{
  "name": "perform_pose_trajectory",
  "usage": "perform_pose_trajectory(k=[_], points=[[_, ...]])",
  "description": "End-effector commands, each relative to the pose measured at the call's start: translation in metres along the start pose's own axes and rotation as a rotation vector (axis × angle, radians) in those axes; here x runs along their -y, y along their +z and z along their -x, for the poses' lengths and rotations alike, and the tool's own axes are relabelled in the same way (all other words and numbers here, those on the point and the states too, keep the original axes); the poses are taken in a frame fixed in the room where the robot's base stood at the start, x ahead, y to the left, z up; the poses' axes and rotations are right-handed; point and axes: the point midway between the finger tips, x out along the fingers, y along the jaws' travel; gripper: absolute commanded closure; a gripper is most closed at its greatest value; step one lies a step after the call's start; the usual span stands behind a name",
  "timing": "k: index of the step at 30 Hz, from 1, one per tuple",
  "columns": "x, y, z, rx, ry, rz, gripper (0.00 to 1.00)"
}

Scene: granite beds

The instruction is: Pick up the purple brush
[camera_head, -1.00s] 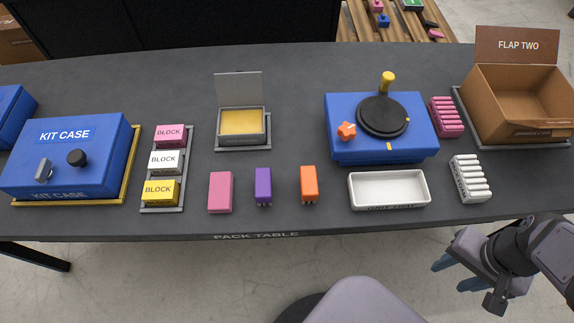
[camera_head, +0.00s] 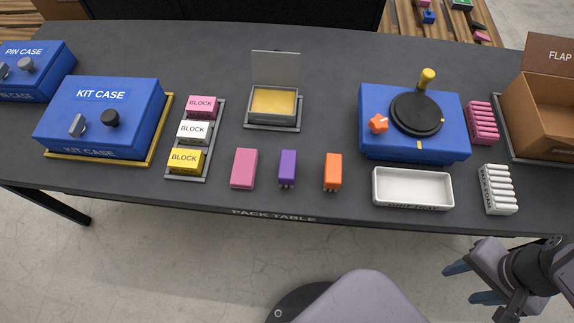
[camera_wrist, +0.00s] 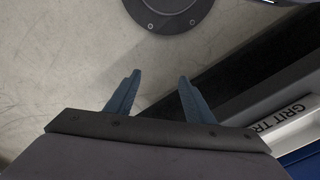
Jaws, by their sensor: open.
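The purple brush (camera_head: 287,168) stands on the dark pack table (camera_head: 330,60) near its front edge, between a pink block (camera_head: 244,168) and an orange brush-like piece (camera_head: 332,171). Short prongs show at its lower front. My gripper (camera_head: 463,283) is in front of the table at the lower right, well to the right of the purple brush. Its blue fingers are apart with nothing between them. In the wrist view my gripper (camera_wrist: 158,90) points over the bare floor, and the purple brush is not in that view.
A white tray (camera_head: 398,204) and a white ribbed piece (camera_head: 497,188) stand near the front edge, close to my gripper. A blue box with a black disc (camera_head: 417,112) stands behind the tray. A kit case (camera_head: 140,105) is at left. An open carton (camera_head: 545,110) is at right.

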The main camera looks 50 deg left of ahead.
Motion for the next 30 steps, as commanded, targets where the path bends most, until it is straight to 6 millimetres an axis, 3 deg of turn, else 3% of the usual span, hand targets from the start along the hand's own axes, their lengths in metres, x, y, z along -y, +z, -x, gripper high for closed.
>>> perform_pose_trajectory(k=[8,14,18,22,26,30], points=[[0.008,-0.007,0.011,-0.004,0.0,0.01,0.52],[0.05,-0.035,0.053,-0.026,-0.005,0.045,0.52],[0.106,-0.054,0.091,-0.044,-0.015,0.088,0.52],[0.167,-0.053,0.103,-0.034,-0.016,0.207,0.52],[0.233,-0.036,0.116,-0.023,-0.015,0.346,0.52],[0.3,-0.001,0.124,-0.013,-0.011,0.494,0.52]])
